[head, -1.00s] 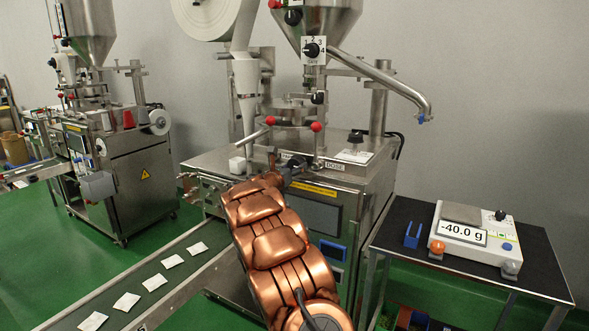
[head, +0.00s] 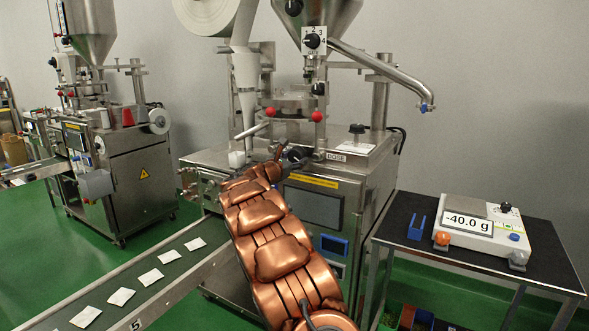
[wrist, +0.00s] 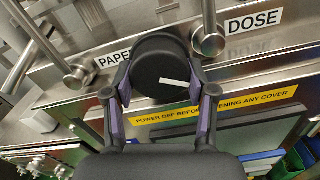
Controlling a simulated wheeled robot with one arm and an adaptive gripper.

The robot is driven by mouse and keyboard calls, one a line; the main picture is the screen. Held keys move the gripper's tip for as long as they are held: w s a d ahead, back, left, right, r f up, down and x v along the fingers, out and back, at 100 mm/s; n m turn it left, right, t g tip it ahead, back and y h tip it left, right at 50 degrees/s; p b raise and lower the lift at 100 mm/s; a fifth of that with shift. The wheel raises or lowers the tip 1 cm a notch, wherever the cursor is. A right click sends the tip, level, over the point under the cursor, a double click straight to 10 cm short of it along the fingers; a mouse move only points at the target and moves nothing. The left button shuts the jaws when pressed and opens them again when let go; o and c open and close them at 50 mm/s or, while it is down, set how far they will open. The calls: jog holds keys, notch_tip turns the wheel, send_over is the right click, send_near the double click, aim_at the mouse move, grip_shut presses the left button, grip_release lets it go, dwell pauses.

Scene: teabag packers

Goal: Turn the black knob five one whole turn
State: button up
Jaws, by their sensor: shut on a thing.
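A round black knob (wrist: 158,62) with a white pointer line sits on the steel front of the packing machine, between the PAPER and DOSE labels. In the wrist view its pointer line points right and slightly down. My gripper (wrist: 163,90) is shut on this knob, with one purple-padded finger on each side. In the head view my gripper (head: 290,160) is at the machine's upper front edge, and my copper arm and fingers hide most of the knob. No number five shows on the knob, so I cannot tell if it is knob five.
Red-ended levers (head: 317,117) and a steel bar with a round end (wrist: 78,76) are close to the gripper. Other black knobs include the numbered selector (head: 312,41). A scale (head: 484,235) reading -40.0 g stands right. A conveyor with teabags (head: 150,277) runs left.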

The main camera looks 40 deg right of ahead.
jog(key=m+b, duration=0.6)
jog(key=b, duration=0.1)
jog(key=shift+w+f+m, duration=0.15)
jog(key=shift+m, duration=0.15)
jog(key=m+b, duration=0.4)
jog(key=shift+r+m+b, duration=0.2)
jog(key=shift+m+b, duration=0.1)
jog(key=shift+m, duration=0.1)
jog(key=shift+r+m, duration=0.15)
jog(key=shift+m, duration=0.15)
jog(key=shift+b, duration=0.3)
jog(key=o, duration=1.2)
jog(key=shift+c, duration=0.2)
jog(key=shift+r+p, duration=0.15)
jog(key=shift+p, duration=0.25)
